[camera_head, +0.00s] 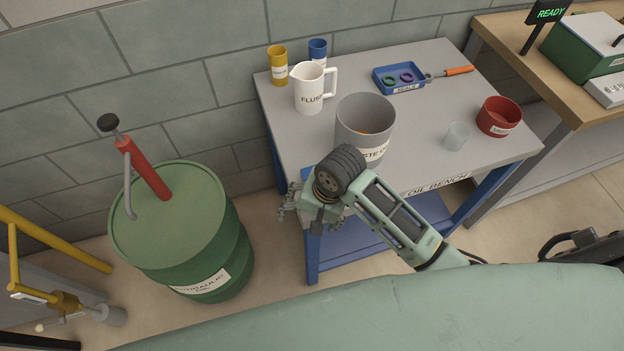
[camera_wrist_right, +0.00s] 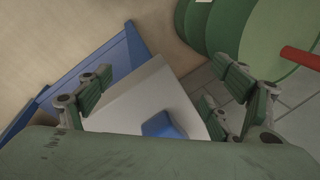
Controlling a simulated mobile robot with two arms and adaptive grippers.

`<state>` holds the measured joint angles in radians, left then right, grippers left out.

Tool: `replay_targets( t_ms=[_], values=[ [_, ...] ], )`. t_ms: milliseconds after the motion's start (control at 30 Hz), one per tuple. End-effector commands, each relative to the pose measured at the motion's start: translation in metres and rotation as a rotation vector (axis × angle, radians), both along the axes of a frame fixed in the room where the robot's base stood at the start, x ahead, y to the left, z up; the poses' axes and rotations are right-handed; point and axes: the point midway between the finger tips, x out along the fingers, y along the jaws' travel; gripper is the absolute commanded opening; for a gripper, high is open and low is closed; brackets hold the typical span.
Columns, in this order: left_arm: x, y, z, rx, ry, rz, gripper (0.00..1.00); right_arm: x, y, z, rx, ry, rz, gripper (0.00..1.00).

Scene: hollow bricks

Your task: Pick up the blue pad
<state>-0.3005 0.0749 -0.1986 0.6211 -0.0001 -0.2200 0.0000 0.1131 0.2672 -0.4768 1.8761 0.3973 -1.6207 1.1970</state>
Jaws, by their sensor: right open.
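A blue pad (camera_wrist_right: 162,126) lies on the grey bench top (camera_wrist_right: 150,95) in the right wrist view, low between my fingers, with its lower part cut off by my gripper's body. In the head view only a small blue edge (camera_head: 306,173) shows at the bench's front left corner, beside my gripper, which hides the rest. My right gripper (camera_head: 288,205) is at that corner. It is open, its fingers spread wide and empty in the wrist view (camera_wrist_right: 168,88). My left gripper is not in view.
A grey waste oil bin (camera_head: 364,120) stands close behind my right wrist. A white jug (camera_head: 309,92), a blue tray (camera_head: 398,84), a clear cup (camera_head: 457,136) and a red bowl (camera_head: 498,117) are on the bench. A green drum (camera_head: 178,230) stands left on the floor.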

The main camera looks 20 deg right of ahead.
Motion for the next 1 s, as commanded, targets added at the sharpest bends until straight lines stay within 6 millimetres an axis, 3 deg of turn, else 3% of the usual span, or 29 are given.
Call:
replay_targets(
  t_ms=[33,200,400,500,667,1000],
  values=[
    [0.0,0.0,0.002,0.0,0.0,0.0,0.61,0.015,-0.001,0.01,-0.006,0.02,-0.067,0.84],
    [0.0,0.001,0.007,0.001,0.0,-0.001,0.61,0.055,-0.013,0.038,-0.045,0.131,-0.4,0.84],
    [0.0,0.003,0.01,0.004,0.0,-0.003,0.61,0.086,-0.037,0.07,-0.105,0.198,-0.741,0.84],
    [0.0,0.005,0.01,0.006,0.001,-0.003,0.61,0.092,-0.044,0.078,-0.122,0.211,-0.833,0.84],
    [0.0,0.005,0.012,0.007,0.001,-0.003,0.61,0.094,-0.046,0.071,-0.129,0.219,-0.875,0.84],
    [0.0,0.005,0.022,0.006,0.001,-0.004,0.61,0.1,-0.047,0.03,-0.129,0.217,-0.874,0.84]
  ],
)
